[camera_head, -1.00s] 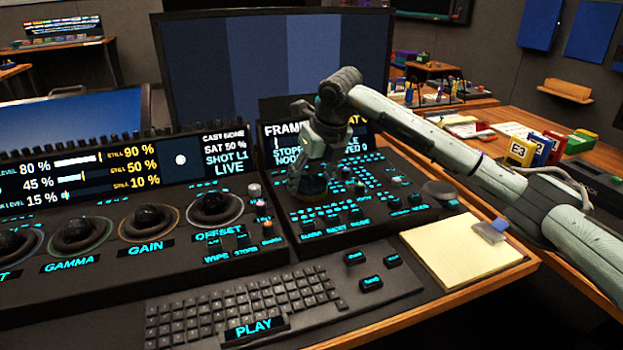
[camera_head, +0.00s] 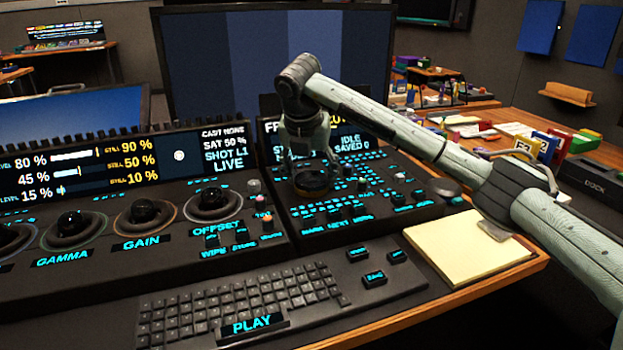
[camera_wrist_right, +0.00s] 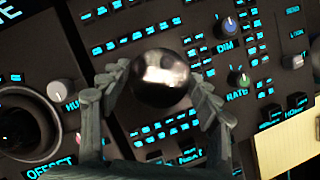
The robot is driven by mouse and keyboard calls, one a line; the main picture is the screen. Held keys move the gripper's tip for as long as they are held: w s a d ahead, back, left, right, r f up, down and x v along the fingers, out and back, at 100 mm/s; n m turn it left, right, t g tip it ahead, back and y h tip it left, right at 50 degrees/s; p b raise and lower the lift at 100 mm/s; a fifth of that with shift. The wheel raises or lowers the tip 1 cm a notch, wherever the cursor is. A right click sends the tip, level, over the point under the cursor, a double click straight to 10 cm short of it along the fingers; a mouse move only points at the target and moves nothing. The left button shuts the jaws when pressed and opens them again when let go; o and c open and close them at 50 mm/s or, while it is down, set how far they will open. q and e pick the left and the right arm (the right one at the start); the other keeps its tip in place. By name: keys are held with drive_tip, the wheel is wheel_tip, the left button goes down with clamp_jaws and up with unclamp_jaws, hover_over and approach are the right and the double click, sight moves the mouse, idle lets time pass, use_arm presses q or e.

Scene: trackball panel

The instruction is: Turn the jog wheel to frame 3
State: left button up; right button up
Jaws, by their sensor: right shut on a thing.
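The jog wheel (camera_head: 312,184) is a dark round part on the right-hand panel, partly covered from above by my gripper. In the right wrist view it shows as a shiny dark dome (camera_wrist_right: 163,78). My right gripper (camera_head: 312,168) points down over it. In the right wrist view its two fingers (camera_wrist_right: 161,82) stand on either side of the dome, shut on it. The panel's display (camera_head: 352,142) reads IDLE and SAVED 0. The frame number is hidden behind my arm. My left gripper is in neither view.
Small knobs and lit buttons surround the wheel, including a blue-topped knob (camera_wrist_right: 229,25) and a green-topped knob (camera_wrist_right: 238,79). Grading rings (camera_head: 213,203) lie to the left. A keyboard (camera_head: 240,304) and a yellow notepad (camera_head: 466,250) lie in front.

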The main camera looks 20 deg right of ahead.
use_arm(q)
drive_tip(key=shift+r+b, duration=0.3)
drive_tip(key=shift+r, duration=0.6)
use_arm(e)
drive_tip(key=shift+m+g+h, duration=0.3)
drive_tip(key=shift+m+h, duration=0.2)
drive_tip(key=shift+m, duration=1)
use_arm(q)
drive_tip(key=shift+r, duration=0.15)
use_arm(e)
drive_tip(key=o, duration=1.2)
drive_tip(key=shift+c, duration=0.2)
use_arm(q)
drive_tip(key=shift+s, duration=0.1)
use_arm(e)
drive_tip(key=shift+r, duration=0.1)
drive_tip(key=v, duration=1.2)
drive_tip(key=shift+w+a, duration=0.1)
